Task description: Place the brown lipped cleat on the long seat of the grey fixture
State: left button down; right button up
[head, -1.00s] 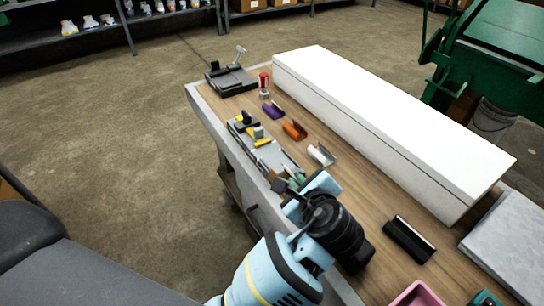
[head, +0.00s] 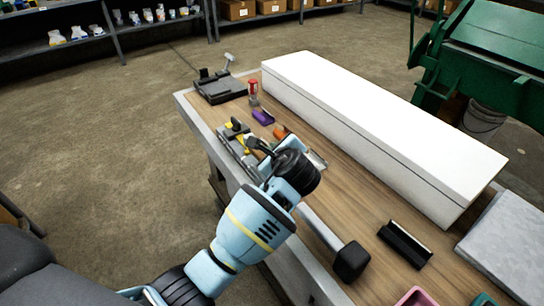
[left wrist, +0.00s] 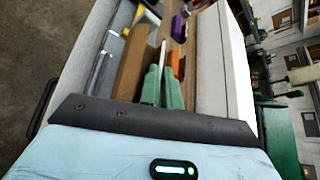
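The grey fixture (head: 234,150) lies along the left edge of the workbench, with dark and yellow parts on it. My left arm and wrist hide its near end in the head view. The brown lipped cleat (left wrist: 130,68) shows in the left wrist view, close to the camera. My left gripper (left wrist: 162,88) has green fingers close together around the cleat's thin pale wall; the brown wall stands left of them. The fingers and cleat are mostly hidden in the head view. I cannot tell whether the cleat touches the fixture. My right gripper is not in view.
A long white box (head: 390,130) fills the bench's far side. Purple (head: 263,117) and orange (head: 281,132) cleats lie between it and the fixture. A black cleat (head: 405,244) and a black-headed mallet (head: 350,260) lie nearer. A clamp-like tool (head: 220,88) stands at the far end.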

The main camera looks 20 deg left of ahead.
pick_arm(q)
jog(key=shift+w+a, duration=0.35)
jog(key=shift+w, duration=0.1)
notch_tip(320, 180, down, 3)
jog(key=shift+w+r+b, duration=0.1)
jog(key=shift+b, duration=0.2)
jog(key=shift+f, duration=0.4)
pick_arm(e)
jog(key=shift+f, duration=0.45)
pick_arm(q)
jog(key=c, duration=1.6)
grip_release()
jog(key=shift+f, duration=0.1)
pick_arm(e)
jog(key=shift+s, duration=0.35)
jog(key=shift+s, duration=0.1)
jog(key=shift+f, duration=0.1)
